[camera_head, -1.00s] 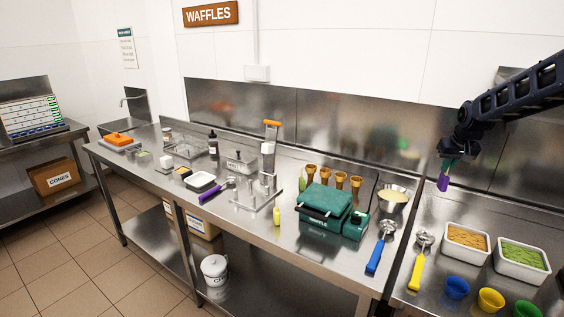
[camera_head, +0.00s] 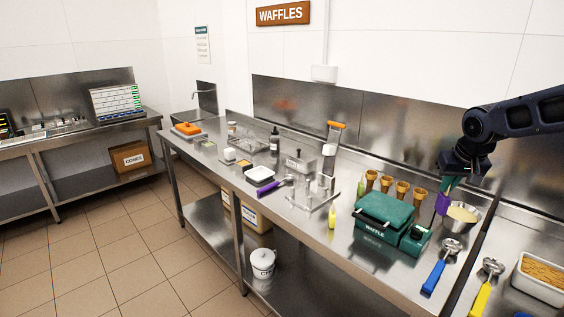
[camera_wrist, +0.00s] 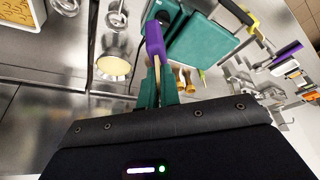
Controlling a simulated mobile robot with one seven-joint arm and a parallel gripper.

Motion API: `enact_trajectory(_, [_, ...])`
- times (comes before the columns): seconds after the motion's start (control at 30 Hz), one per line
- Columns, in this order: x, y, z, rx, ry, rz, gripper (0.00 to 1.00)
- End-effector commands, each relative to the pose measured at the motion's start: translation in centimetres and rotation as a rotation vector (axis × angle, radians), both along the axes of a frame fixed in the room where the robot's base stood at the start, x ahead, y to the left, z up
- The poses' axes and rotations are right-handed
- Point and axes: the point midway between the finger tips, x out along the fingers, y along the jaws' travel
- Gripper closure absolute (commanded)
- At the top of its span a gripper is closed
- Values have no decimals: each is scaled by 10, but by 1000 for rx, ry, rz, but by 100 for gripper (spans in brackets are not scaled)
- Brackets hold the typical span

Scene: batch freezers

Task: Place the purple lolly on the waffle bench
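My gripper (camera_head: 452,184) is at the right in the head view, above the right end of the waffle bench (camera_head: 345,250), near the batter bowl. It is shut on the stick of the purple lolly (camera_head: 443,203), which hangs below the fingers. In the wrist view the purple lolly (camera_wrist: 155,40) points away from the green fingers (camera_wrist: 158,90), with its pale stick between them. The bench is a steel counter under the WAFFLES sign (camera_head: 283,13).
A green waffle iron (camera_head: 386,212), cones (camera_head: 402,189), a batter bowl (camera_head: 461,216) and a blue-handled scoop (camera_head: 436,274) crowd the bench's right end. Bare steel shows along the front edge.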

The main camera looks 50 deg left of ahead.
Motion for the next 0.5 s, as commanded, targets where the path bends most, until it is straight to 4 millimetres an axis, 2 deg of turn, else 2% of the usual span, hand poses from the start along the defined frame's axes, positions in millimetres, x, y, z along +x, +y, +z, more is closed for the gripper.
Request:
enact_trajectory(0.03, [-14,7,2,0,-1,19,100])
enact_trajectory(0.2, [-51,23,5,0,-1,56,100])
enact_trajectory(0.33, [-70,29,7,2,-1,75,100])
enact_trajectory(0.5, [-81,33,8,2,-2,86,100])
